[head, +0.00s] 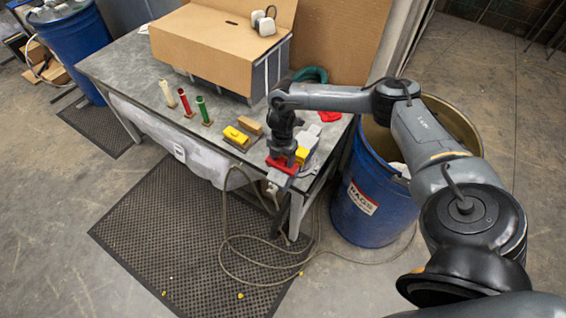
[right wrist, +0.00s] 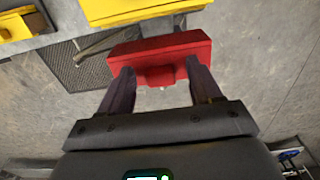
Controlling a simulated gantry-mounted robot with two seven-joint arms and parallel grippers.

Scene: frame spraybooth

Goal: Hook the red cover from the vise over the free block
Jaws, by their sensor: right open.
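The red cover (head: 283,165) is at the vise (head: 308,143) by the table's front right corner. My right gripper (head: 284,155) is directly above it. In the right wrist view, the red cover (right wrist: 160,50) is a long bar with a small boss between my open fingers (right wrist: 160,85); the fingertips are beside the boss, and I cannot tell whether they touch it. A yellow cover (right wrist: 140,8) is beyond it; it also shows at the vise in the head view (head: 301,155). The bare tan block (head: 251,125) stands on the table, left of the vise. My left gripper is not in view.
Another yellow cover (head: 236,135) sits next to the tan block. Red and green upright handles (head: 184,102) stand further left. A cardboard box (head: 215,42) is at the back, a blue drum (head: 368,200) at the right. A red cloth (head: 330,116) lies behind the vise.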

